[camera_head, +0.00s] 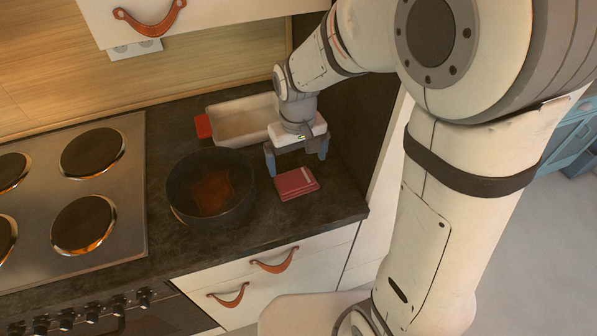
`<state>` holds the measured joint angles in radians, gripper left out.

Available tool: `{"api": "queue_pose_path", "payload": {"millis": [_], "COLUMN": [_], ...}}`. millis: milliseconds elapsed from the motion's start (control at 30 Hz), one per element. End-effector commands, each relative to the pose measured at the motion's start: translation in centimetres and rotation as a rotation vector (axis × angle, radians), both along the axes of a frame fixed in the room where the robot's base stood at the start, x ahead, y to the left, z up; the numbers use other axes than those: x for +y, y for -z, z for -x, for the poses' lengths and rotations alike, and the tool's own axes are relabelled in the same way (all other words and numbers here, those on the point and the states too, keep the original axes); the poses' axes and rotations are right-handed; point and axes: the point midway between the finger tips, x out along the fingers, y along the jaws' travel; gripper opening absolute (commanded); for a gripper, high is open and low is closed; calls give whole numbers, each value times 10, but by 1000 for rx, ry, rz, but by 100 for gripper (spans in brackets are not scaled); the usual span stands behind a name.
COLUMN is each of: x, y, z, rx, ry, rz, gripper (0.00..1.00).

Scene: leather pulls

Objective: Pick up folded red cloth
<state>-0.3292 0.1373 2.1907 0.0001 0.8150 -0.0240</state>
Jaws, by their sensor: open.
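The folded red cloth (296,183) lies flat on the dark countertop, right of the black pan. It has a pale stripe near its right end. My gripper (297,164) is open and points down just behind and above the cloth. Its two bluish fingers are spread apart, one to the left and one to the right, with nothing visible between them. I cannot tell the exact height of the fingertips above the counter.
A black pan (210,187) stands close to the left of the cloth. A pale rectangular dish (238,120) with a red item (203,126) at its left end sits behind. A stove (75,190) is at left. Dark counter (320,205) is free in front of the cloth.

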Motion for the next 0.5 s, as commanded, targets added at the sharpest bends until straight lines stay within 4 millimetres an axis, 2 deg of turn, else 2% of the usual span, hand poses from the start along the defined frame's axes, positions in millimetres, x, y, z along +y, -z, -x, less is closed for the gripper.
{"api": "queue_pose_path", "payload": {"millis": [400,500], "x": [3,3], "y": [55,61], "z": [0,0], "rx": [3,0], "ry": [0,0], "rz": [1,0], "gripper": [100,100]}}
